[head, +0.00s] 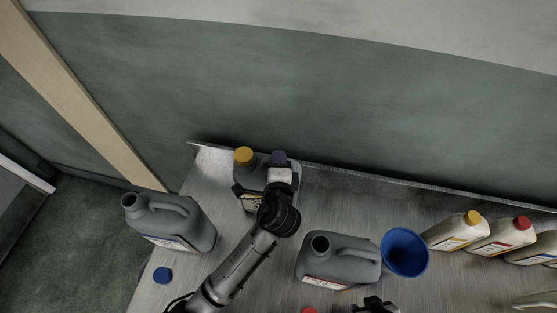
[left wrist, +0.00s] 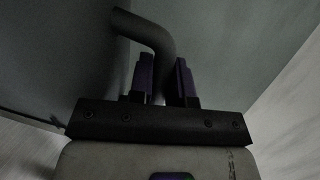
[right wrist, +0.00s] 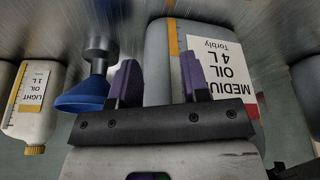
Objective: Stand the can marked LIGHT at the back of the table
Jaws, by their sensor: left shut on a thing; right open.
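A grey can with a yellow cap (head: 243,156) is upright at the back left of the table, close to the back edge. Its label is mostly covered and unreadable, and I cannot tell whether its base touches the table. My left gripper (head: 280,160) is shut on its handle; the left wrist view shows the grey handle (left wrist: 153,35) between the fingers (left wrist: 163,78). My right gripper (head: 374,304) is open at the front. In the right wrist view its fingers (right wrist: 160,82) are near a grey can marked MEDIUM (right wrist: 178,60).
An uncapped grey can (head: 340,262) stands mid-table beside a blue funnel (head: 405,252). Another uncapped can (head: 170,222) stands at left, near a loose blue cap (head: 162,275). Small bottles, including a yellow-capped one (head: 455,232), stand at right. A wall rises behind the table.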

